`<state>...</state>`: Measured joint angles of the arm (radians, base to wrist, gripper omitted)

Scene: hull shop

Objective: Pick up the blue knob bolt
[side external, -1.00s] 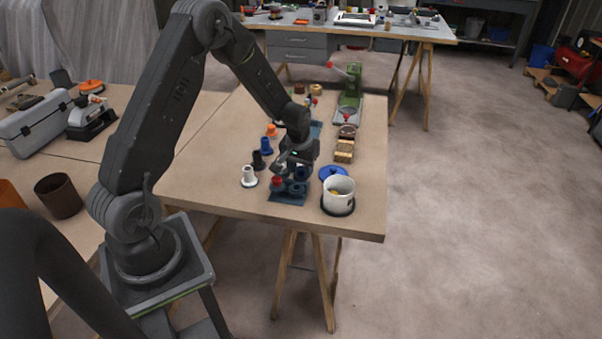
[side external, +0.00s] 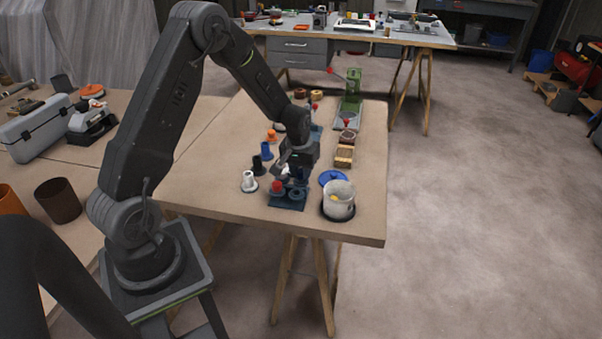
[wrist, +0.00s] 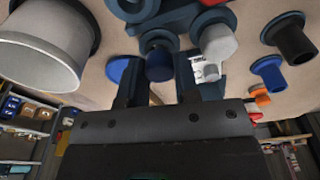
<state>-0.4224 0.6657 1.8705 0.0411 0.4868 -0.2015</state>
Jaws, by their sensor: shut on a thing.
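My gripper (wrist: 160,80) is shut on the dark blue knob bolt (wrist: 160,62). The knob sits between its two fingers in the wrist view. In the side view my gripper (side external: 293,178) points down over the dark blue tray (side external: 288,203) near the table's front. The bolt's lower part is hidden, so I cannot tell if it is clear of the tray. A red knob (side external: 277,186) stands at the tray's left. A white knob (wrist: 217,42) is close to the right finger in the wrist view.
A white pot (side external: 339,201) stands right of the tray, with a flat blue disc (side external: 333,178) behind it. White (side external: 249,181), black (side external: 258,164), blue (side external: 267,150) and orange (side external: 271,135) flanged pieces line the left. Wooden blocks (side external: 344,155) lie behind the disc.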

